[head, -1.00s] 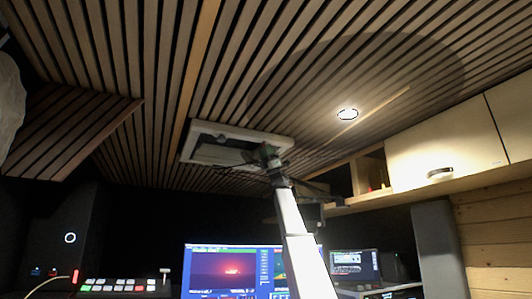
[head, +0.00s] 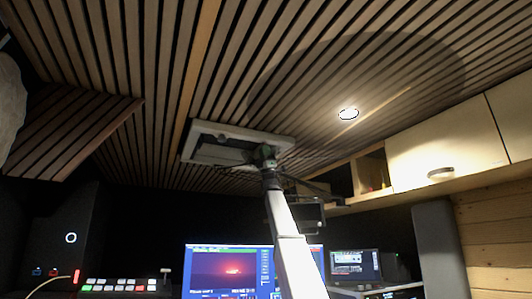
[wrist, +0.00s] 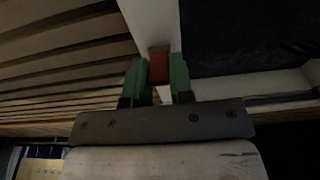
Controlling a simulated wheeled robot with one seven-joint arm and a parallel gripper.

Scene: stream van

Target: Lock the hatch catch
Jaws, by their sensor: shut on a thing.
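The white-framed roof hatch (head: 208,129) is set in the slatted ceiling. In the wrist view its white frame (wrist: 151,22) runs up beside a dark opening. The red catch (wrist: 159,66) sits on this frame. My gripper (wrist: 158,78) has its two green fingers on either side of the red catch and is shut on it. In the head view my gripper (head: 265,153) reaches up to the right end of the hatch frame, and the catch is hidden there. I cannot tell how the catch is turned.
A round ceiling lamp (head: 348,114) shines to the right of the hatch. A cream wall cabinet (head: 445,140) hangs at the right. Monitors (head: 225,271) and a button panel (head: 120,286) stand below. The slatted ceiling is close around my gripper.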

